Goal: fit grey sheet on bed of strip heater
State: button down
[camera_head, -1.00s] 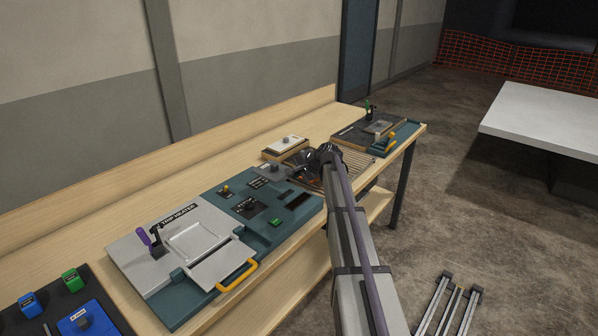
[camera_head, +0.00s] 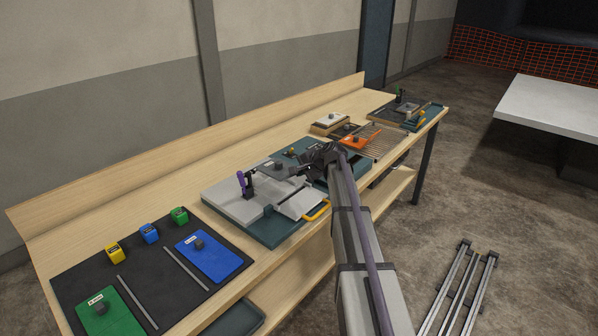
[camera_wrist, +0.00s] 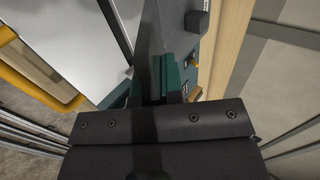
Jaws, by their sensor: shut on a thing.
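My gripper and the sheet hide part of the heater. I cannot tell whether the sheet touches it.
A black mat (camera_head: 75,280) with a green plate (camera_head: 112,315), a blue plate (camera_head: 215,258) and small coloured blocks lies at the left. Right of the heater are an orange plate (camera_head: 358,143) on a slatted rack and a white block (camera_head: 331,120). A wall stands behind the bench.

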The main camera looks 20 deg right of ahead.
jog(key=shift+a+f+b, duration=0.1)
jog(key=shift+f+b, duration=2.9)
jog(key=shift+f, duration=0.15)
jog(key=shift+f+b, duration=1.1)
jog(key=c, duration=1.2)
grip_release()
jog(key=shift+o, duration=0.2)
jog(key=p+v, duration=0.7)
jog(key=v, duration=0.3)
jog(key=shift+s+r, duration=0.2)
jog(key=shift+s, duration=0.15)
